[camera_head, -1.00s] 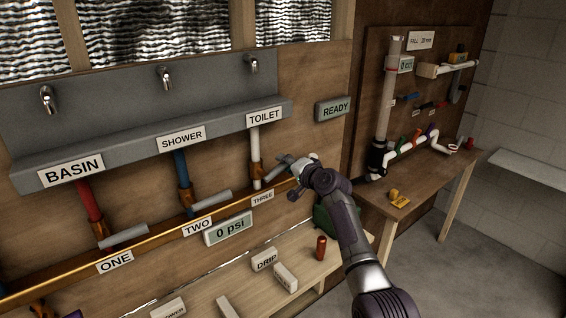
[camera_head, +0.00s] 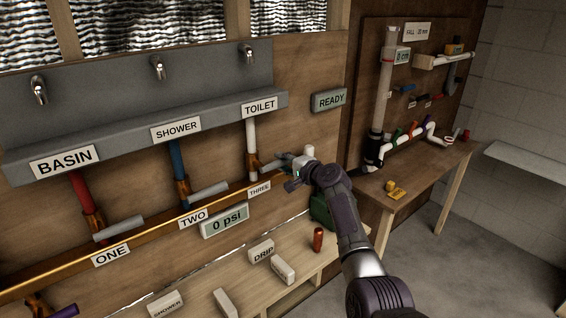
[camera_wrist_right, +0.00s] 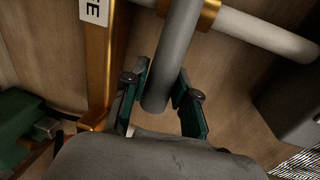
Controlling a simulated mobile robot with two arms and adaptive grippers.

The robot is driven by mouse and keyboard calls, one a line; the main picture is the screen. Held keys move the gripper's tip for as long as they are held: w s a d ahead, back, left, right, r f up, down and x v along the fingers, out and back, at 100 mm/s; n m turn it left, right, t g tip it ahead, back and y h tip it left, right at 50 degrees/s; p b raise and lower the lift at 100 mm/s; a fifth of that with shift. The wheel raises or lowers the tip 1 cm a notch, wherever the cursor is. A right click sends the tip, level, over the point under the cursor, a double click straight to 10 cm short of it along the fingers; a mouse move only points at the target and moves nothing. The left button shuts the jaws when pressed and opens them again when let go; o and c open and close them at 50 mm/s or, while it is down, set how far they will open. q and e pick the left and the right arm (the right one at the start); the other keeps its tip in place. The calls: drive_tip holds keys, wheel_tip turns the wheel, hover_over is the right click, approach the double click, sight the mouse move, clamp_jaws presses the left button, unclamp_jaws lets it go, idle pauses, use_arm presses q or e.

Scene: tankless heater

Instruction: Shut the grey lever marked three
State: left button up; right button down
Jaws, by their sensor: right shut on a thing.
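The grey lever at the sign THREE (camera_head: 259,188) sits at the foot of the white TOILET pipe (camera_head: 251,146), by the copper rail. My right gripper (camera_head: 288,167) is at this lever's outer end and partly hides it. In the right wrist view the grey lever (camera_wrist_right: 176,50) runs down from a copper fitting to between the two green-sided fingers. My right gripper (camera_wrist_right: 161,97) is shut on its end there. Similar grey levers stand at ONE (camera_head: 118,229) and TWO (camera_head: 208,193). My left gripper is not in view.
A gauge (camera_head: 225,220) reads 0 psi and a panel (camera_head: 328,100) reads READY. The low bench below holds a DRIP block (camera_head: 261,251), other pale blocks and a red-brown cylinder (camera_head: 318,240). A second wooden table (camera_head: 420,178) with pipework stands at the right.

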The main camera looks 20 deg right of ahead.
drive_tip(key=c, duration=0.9)
unclamp_jaws()
drive_tip(key=shift+f, duration=0.1)
drive_tip(key=shift+o, duration=0.2)
drive_tip(key=v, duration=1.2)
